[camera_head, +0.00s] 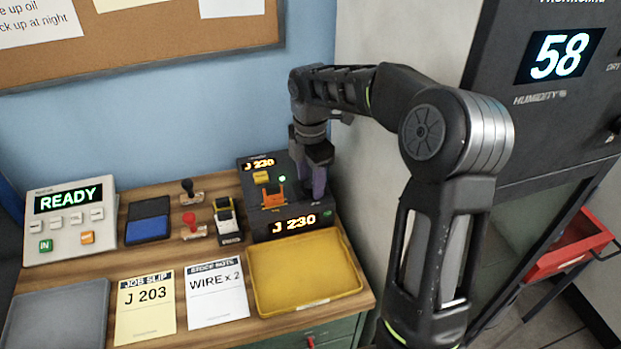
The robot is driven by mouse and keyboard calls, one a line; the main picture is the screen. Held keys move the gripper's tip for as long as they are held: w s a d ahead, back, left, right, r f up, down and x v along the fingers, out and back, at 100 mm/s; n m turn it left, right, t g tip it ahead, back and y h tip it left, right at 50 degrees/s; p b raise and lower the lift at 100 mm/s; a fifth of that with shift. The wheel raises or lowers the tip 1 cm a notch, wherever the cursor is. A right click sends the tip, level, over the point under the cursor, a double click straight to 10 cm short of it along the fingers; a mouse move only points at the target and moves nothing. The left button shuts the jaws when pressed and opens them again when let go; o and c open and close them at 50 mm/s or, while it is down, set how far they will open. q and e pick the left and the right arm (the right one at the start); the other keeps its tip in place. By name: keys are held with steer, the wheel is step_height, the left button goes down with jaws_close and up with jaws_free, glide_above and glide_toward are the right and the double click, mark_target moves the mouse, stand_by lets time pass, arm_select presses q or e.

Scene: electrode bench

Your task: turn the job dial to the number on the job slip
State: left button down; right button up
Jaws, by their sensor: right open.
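The yellow job slip (145,310) lies on the bench at the front and reads J 203. The dark dial unit (262,228) stands at the back right of the bench. My right gripper (316,190) is open and points down at the right side of the unit. It hides that side, so I cannot see the dial clearly or tell whether the fingers touch it. My left gripper is not in view.
An empty yellow tray (345,285) lies in front of the unit, next to a stock note (217,295). A dark cabinet (500,50) is at the right.

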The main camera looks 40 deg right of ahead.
mark_target(310, 184)
steer(key=shift+r+b, duration=0.55)
steer(key=shift+r, duration=3.4)
